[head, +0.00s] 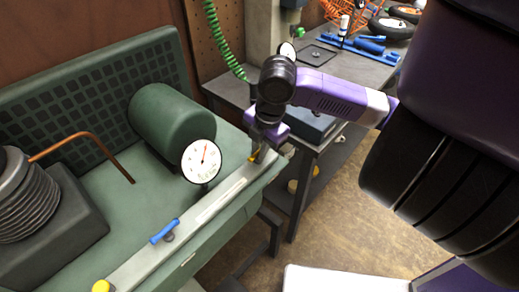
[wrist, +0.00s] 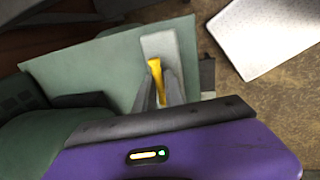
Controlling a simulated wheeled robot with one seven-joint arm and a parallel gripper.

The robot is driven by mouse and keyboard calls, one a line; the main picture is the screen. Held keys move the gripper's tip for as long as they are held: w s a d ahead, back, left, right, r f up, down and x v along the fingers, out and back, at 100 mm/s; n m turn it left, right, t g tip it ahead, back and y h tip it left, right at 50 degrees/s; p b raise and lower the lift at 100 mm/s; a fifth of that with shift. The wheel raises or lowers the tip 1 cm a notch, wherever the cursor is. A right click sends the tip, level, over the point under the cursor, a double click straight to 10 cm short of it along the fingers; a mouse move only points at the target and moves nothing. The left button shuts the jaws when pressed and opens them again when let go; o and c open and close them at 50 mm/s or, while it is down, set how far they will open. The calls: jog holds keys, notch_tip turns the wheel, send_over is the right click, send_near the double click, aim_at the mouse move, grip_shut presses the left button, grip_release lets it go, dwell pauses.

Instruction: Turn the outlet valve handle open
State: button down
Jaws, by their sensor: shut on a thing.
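The yellow outlet valve handle (wrist: 155,68) is a slim lever at the right end of the pale manifold bar (wrist: 160,43). In the head view the handle (head: 253,157) shows only as a small yellow piece under my gripper (head: 261,152). In the wrist view the two grey fingers of my gripper (wrist: 160,86) are shut on it, one on each side, and its far end sticks out past them. In the head view the wrist hides most of the handle, and the valve body under it cannot be made out.
A white-faced gauge (head: 201,161) stands just left of my gripper, before a green tank (head: 172,119). A blue handle (head: 164,232) and a yellow knob (head: 101,287) sit farther along the bar. A grey workbench (head: 355,66) stands behind. Open floor (head: 340,215) lies to the right.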

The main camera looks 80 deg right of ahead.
jog(key=n+b, duration=0.1)
jog(key=n, duration=0.1)
jog(key=n+b, duration=0.1)
jog(key=b, duration=0.1)
jog(key=shift+d+f+n+y, duration=0.2)
jog(key=shift+n+y, duration=0.1)
jog(key=shift+n, duration=0.1)
jog(key=n+y+b, duration=0.1)
jog(key=n+b, duration=0.2)
jog(key=n, duration=0.2)
jog(key=n+b, duration=0.3)
jog(key=n, duration=0.2)
jog(key=shift+w+n+y, duration=0.15)
jog(key=shift+n+y, duration=0.15)
jog(key=shift+y, duration=0.1)
jog(key=shift+r+n+g+b, duration=0.15)
jog(key=shift+n+g+b, duration=0.25)
jog(key=shift+n+b, duration=0.85)
jog(key=shift+n+p, duration=0.35)
jog(key=shift+n, duration=0.2)
jog(key=c, duration=1.5)
grip_release()
jog(key=shift+o, duration=0.2)
